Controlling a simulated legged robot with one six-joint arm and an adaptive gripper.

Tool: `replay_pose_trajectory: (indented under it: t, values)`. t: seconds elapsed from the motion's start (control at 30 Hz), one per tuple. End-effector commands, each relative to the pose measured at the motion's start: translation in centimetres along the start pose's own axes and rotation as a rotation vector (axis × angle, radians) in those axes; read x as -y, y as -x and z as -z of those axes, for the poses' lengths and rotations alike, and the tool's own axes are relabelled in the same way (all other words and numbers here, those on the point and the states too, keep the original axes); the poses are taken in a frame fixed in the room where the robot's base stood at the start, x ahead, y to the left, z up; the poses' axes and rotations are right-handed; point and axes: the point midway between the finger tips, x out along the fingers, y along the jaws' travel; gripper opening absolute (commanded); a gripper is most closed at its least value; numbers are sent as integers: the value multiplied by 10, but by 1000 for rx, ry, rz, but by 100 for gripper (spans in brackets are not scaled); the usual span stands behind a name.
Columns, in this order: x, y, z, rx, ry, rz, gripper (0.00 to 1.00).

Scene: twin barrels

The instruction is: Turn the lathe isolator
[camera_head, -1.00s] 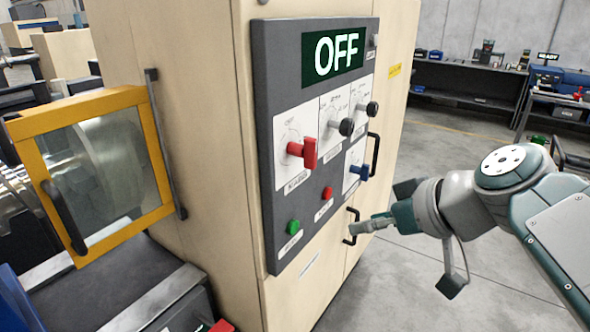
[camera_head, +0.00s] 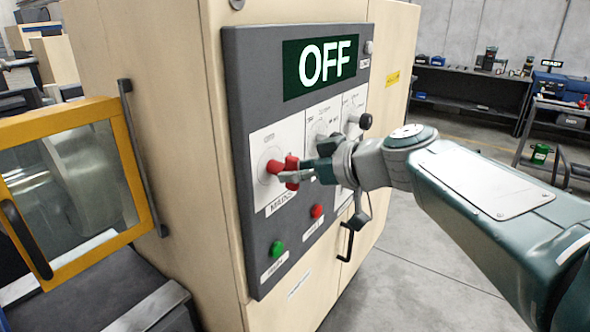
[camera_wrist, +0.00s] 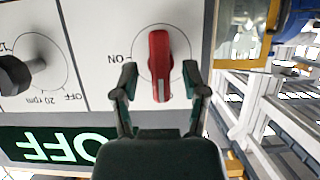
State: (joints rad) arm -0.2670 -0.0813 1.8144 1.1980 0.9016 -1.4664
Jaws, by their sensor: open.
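The red isolator handle (camera_head: 284,169) stands out from a white plate on the grey control panel (camera_head: 240,110). In the wrist view the red handle (camera_wrist: 159,62) lies between the two fingers of my gripper (camera_wrist: 160,84), which are open on either side of it with gaps. That view is upside down, with "ON" printed to the left of the handle. In the head view my gripper (camera_head: 290,176) is at the handle and partly hides it. The display (camera_head: 320,66) reads OFF.
A green button (camera_head: 277,249) and a red button (camera_head: 317,211) sit below the isolator. A black knob (camera_head: 365,121) is to its right, and another dial (camera_wrist: 15,75) shows in the wrist view. A yellow-framed door (camera_head: 75,190) stands at the left.

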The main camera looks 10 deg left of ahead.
Motion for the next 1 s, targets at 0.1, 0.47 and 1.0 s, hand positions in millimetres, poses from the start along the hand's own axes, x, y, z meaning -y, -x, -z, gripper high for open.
replay_pose_trajectory:
  t: [0.1, 0.47, 1.0]
  values:
    - [0, -9, 0, 0, 0, 1, 57]
    - [0, -12, 0, 0, 0, -1, 30]
    - [0, -12, 0, 0, -49, 19, 0]
